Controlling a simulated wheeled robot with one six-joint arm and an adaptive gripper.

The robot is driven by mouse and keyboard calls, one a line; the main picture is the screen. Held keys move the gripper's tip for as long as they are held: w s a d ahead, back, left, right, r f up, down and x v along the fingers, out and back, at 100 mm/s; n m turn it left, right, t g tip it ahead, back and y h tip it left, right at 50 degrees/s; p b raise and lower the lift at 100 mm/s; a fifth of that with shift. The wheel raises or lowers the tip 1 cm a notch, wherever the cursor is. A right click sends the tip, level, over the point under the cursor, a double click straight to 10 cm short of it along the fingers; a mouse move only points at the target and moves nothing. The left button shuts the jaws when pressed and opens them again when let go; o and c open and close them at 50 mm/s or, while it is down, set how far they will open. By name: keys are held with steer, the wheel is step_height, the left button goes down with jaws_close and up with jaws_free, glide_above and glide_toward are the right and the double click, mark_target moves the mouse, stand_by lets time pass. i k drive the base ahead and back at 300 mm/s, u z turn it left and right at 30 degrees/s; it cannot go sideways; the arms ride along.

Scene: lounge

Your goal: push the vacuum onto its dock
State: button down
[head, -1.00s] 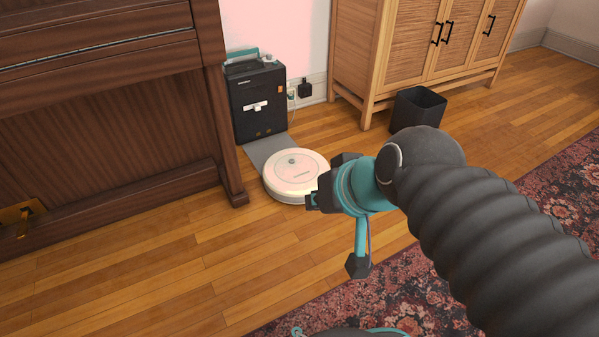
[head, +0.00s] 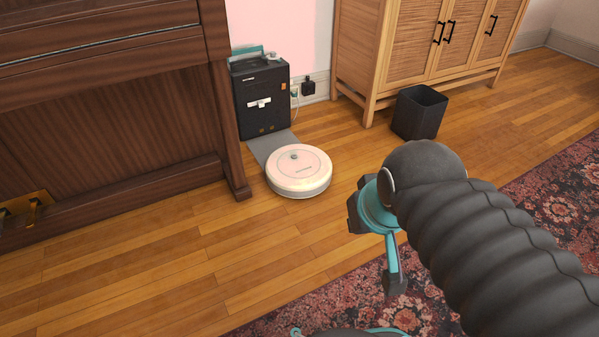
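The vacuum (head: 298,172) is a round white disc with a small grey button, flat on the wood floor. Its back edge is at the front end of the dock's grey ramp (head: 271,144), and it is apart from the upright part. The dock (head: 245,101) is a black box with a teal handle on top, standing against the wall. My gripper (head: 354,213) is to the right and on the near side of the vacuum, with a gap of floor between them.
A dark wood piano (head: 110,120) stands left of the dock, its leg close to the ramp and the vacuum. A black bin (head: 418,113) and a wooden cabinet (head: 395,45) are at the right. A patterned rug (head: 290,307) lies in front. The floor between is clear.

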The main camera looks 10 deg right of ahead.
mark_target(308, 175)
steer(key=k, duration=0.55)
steer(key=z, duration=0.35)
steer(key=i, duration=1.35)
steer(key=u, duration=0.35)
